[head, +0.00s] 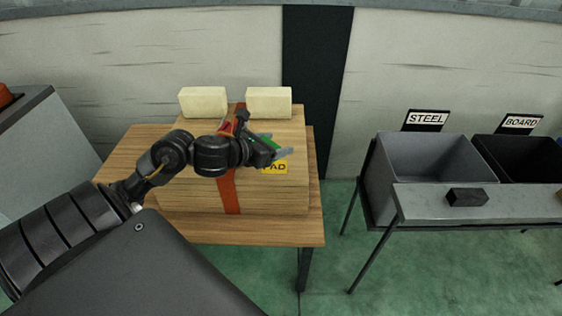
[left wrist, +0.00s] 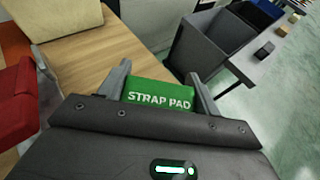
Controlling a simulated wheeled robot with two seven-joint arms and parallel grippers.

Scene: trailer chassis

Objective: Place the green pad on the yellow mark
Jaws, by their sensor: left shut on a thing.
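The green pad (head: 269,146) is between the fingers of my left gripper (head: 279,149). In the left wrist view the pad (left wrist: 158,94) shows white "STRAP PAD" lettering, with a grey finger on each side. My left gripper is shut on it, above the front right part of a wooden stack (head: 190,195). The yellow mark (head: 276,168), with dark "PAD" lettering, lies on the stack just below the gripper in the head view and is partly covered by it. In the left wrist view the mark does not show. My right gripper is not in view.
An orange strap (head: 229,192) runs over the stack, left of the mark. Two cream blocks (head: 203,101) (head: 269,102) stand at its back. A red part (left wrist: 16,105) is close to the gripper. A steel bin (head: 420,160) and a dark board bin (head: 520,158) stand right.

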